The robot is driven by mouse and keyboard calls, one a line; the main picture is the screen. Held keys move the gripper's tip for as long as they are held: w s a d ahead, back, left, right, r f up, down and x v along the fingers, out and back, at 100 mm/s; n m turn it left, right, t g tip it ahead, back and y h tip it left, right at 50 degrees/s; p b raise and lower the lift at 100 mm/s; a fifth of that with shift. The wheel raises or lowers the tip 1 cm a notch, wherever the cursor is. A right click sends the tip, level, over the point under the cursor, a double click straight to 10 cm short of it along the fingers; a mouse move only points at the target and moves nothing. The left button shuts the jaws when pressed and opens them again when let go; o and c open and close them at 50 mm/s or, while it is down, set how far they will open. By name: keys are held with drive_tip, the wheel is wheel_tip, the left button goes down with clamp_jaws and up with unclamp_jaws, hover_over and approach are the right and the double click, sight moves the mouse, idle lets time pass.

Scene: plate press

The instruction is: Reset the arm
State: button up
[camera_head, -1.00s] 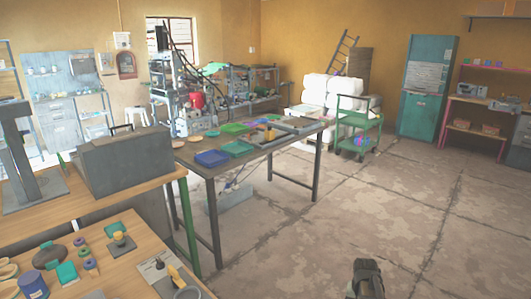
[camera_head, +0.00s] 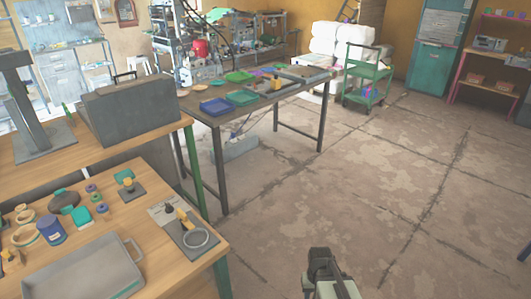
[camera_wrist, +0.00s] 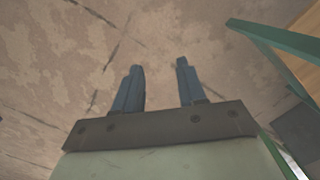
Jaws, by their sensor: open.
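My gripper (camera_head: 320,254) shows at the bottom of the head view, over bare floor to the right of the near wooden table (camera_head: 150,190). In the wrist view my gripper (camera_wrist: 160,72) has its two dark fingers spread apart with nothing between them. Cracked concrete floor (camera_wrist: 60,50) lies behind the fingers. The gripper touches nothing that I can see.
A grey tray (camera_head: 85,274) and a plate with a ring (camera_head: 194,238) lie on the near table, with small parts behind. Its green leg and edge (camera_wrist: 275,38) are right in the wrist view. A workbench (camera_head: 295,92) and green cart (camera_head: 368,73) stand farther back. Floor at right is clear.

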drive_tip(key=s+f+g, duration=0.2)
drive_tip(key=s+f, duration=0.5)
drive_tip(key=s, duration=0.5)
drive_tip(key=s+f+g, duration=0.3)
drive_tip(key=s+f, duration=0.5)
drive_tip(key=s, duration=0.5)
drive_tip(key=shift+s+f+g, duration=0.15)
drive_tip(key=shift+f+g, duration=0.05)
drive_tip(key=shift+g, duration=0.1)
idle(0.4)
